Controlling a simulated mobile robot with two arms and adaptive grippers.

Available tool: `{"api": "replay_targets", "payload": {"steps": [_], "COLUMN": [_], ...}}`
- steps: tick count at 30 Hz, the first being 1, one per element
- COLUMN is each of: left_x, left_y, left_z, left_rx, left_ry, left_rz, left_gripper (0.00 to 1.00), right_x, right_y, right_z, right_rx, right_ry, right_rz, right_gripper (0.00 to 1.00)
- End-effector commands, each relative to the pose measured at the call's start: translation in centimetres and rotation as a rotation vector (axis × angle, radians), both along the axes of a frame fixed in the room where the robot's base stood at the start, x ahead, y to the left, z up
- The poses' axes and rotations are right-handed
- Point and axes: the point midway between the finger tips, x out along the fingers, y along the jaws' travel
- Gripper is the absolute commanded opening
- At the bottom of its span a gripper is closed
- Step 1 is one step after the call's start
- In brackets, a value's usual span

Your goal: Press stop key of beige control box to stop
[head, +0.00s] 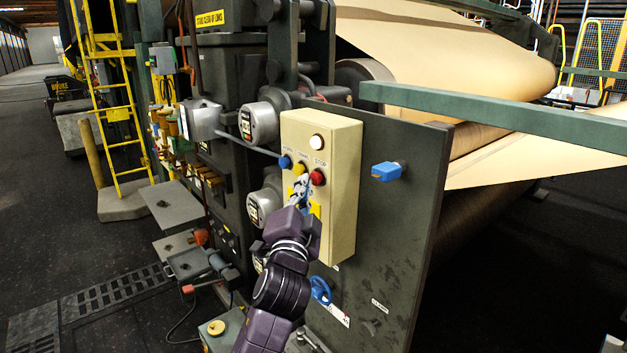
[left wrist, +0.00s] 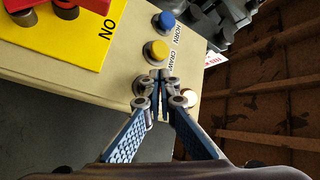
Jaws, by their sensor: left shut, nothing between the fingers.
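The beige control box (head: 341,150) stands on a dark panel. A blue key labelled HORN (head: 285,162), a yellow key (head: 299,168) and the red STOP key (head: 317,177) sit in a row below a white lamp (head: 317,142). My left gripper (head: 301,186) is shut and empty, in front of the box, just below the yellow key and left of the red key. In the left wrist view, the shut fingertips (left wrist: 160,80) are near the yellow key (left wrist: 155,51); the red key is mostly hidden behind them. Contact cannot be told. My right gripper is not in view.
A blue handle (head: 386,171) sticks out right of the box. A green rail (head: 490,108) crosses at right, before the rolls of tan sheet (head: 440,50). Grey motor housings (head: 258,123) are at left.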

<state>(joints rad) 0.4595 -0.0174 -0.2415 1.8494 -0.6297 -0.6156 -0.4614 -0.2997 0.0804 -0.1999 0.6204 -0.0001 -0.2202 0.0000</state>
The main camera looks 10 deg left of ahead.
Motion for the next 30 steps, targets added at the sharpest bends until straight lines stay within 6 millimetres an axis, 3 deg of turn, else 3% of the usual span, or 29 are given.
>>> {"api": "replay_targets", "payload": {"steps": [30], "left_x": [0.66], "left_y": [-0.5], "left_z": [0.04], "left_rx": [-0.001], "left_ry": [-0.001], "left_rz": [0.0], "left_gripper": [0.0], "right_x": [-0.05], "right_y": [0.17], "right_z": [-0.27], "right_rx": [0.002], "right_ry": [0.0], "right_rz": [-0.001], "right_gripper": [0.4]}}
